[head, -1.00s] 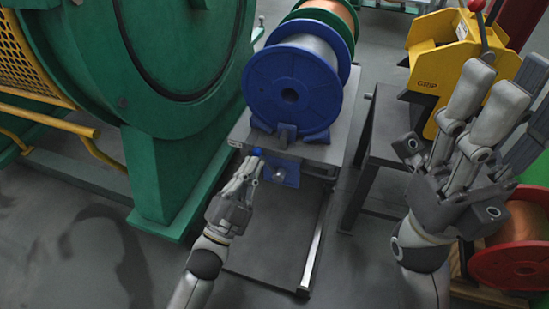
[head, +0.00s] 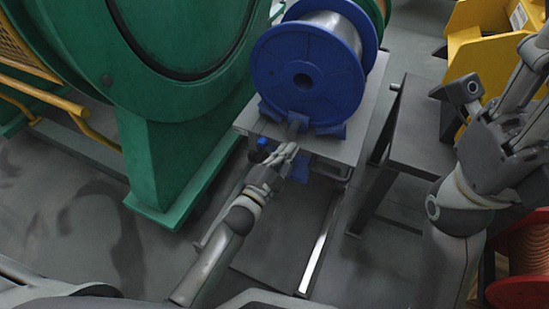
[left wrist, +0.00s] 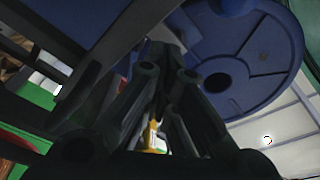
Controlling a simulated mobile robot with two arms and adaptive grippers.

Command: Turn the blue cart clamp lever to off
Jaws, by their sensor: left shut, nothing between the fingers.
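The cart (head: 350,148) is a grey-topped stand carrying a blue spool (head: 300,75). A small blue knob (head: 262,142), apparently the clamp lever's end, shows at the cart's front left edge. My left gripper (head: 291,148) is shut and empty, just right of the knob at the front of the cart; whether it touches the lever cannot be told. It hides part of the blue clamp block (head: 300,168). In the left wrist view the shut fingers (left wrist: 165,85) point up beneath the blue spool (left wrist: 240,60). My right gripper (head: 525,105) is raised at the right, fingers apart.
A large green machine (head: 175,120) stands close on the left. A grey table (head: 415,155) and a yellow machine (head: 480,55) are to the right. A copper-coloured reel with red flanges (head: 520,290) is at lower right. Bare floor lies in front of the green machine.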

